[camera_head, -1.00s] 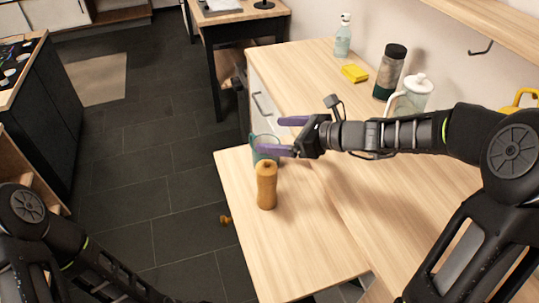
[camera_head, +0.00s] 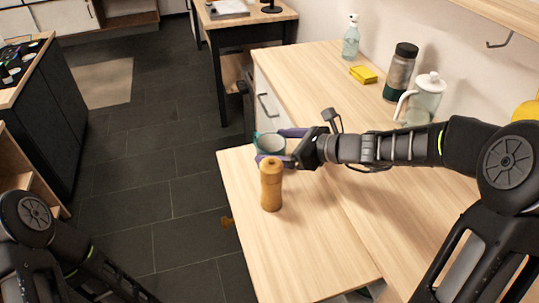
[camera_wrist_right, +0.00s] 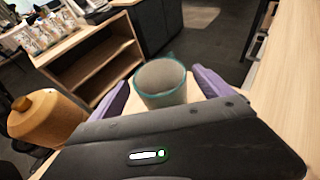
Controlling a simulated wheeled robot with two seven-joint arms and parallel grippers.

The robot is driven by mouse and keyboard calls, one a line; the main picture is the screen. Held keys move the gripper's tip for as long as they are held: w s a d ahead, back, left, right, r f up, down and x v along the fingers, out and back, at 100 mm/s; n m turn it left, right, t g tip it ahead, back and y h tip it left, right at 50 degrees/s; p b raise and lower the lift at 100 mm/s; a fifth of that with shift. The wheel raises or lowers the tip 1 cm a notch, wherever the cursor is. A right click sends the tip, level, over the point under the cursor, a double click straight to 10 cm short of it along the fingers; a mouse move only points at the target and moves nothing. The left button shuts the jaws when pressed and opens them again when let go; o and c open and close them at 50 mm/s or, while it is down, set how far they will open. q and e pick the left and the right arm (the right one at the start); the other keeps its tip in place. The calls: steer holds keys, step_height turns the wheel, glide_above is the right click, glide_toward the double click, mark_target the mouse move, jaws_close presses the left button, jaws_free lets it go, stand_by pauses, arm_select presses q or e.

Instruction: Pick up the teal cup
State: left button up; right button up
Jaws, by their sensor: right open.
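The teal cup (camera_head: 270,144) stands near the far left corner of the wooden table, behind the wooden mill. My right gripper (camera_head: 280,146) is open, with one purple finger on the far side of the cup and the other on its near side. In the right wrist view the cup (camera_wrist_right: 162,82), with a teal rim and greyish wall, stands between the two purple fingers (camera_wrist_right: 162,92). I cannot tell whether either finger touches it. My left arm shows at the lower left of the head view, but its gripper is out of frame.
A wooden mill (camera_head: 271,184) stands upright just in front of the cup, close to the near finger. A yellow sponge (camera_head: 363,75), a spray bottle (camera_head: 351,37), a dark-lidded jar (camera_head: 400,72) and a glass pitcher (camera_head: 422,100) stand farther back along the wall.

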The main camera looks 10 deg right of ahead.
steer(key=shift+w+a, duration=0.15)
steer(key=shift+a, duration=0.05)
steer(key=shift+f, duration=0.1)
steer(key=x, duration=0.5)
steer(key=shift+f, duration=0.3)
stand_by(0.3)
steer(key=c, duration=1.7)
step_height(320, 180, up, 10)
steer(key=shift+r+p, duration=0.1)
steer(key=shift+p, duration=0.95)
